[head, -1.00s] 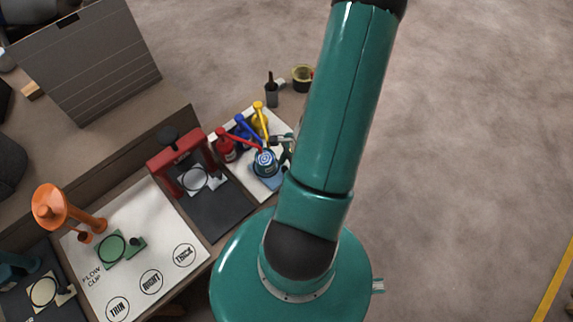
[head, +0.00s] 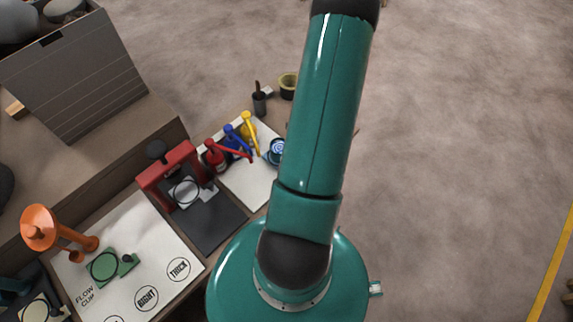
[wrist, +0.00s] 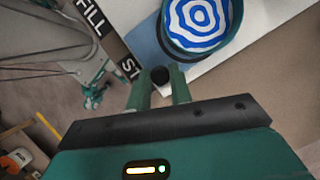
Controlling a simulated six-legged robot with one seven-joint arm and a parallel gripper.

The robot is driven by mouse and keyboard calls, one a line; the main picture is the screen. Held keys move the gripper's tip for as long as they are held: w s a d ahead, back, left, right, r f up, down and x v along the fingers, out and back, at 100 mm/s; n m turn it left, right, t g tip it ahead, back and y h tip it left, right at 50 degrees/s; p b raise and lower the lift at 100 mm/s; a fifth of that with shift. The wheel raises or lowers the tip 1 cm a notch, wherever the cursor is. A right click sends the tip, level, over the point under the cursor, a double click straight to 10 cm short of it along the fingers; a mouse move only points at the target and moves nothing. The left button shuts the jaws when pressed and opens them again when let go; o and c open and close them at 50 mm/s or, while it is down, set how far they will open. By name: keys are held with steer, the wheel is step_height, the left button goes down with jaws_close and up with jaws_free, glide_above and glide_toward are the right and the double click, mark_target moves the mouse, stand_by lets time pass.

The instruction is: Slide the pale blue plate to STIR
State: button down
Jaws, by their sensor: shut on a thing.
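The pale blue plate (wrist: 146,43) shows in the wrist view, partly under a round pot (wrist: 199,24) with blue and white rings inside. A black knob (wrist: 160,76) stands at the plate's near end. My gripper (wrist: 160,90) is shut on this knob, a finger on each side. A dark strip beside the plate carries the word FILL (wrist: 90,14) and letters ST (wrist: 130,66), the rest hidden. In the head view the pot (head: 276,148) is partly behind my arm, which hides my gripper and the plate.
Red (head: 214,156), blue (head: 236,142) and yellow (head: 250,128) dispensers stand left of the pot on a white board (head: 248,184). A dark cup (head: 259,102) and a yellowish can (head: 288,86) stand behind. A red frame (head: 168,164) is further left. Open floor lies right.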

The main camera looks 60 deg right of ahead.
steer(key=shift+s+d, duration=0.2)
steer(key=shift+d, duration=0.65)
steer(key=c, duration=1.3)
jaws_free()
steer(key=shift+r, duration=0.3)
steer(key=v, duration=1.3)
steer(key=shift+d+r, duration=0.1)
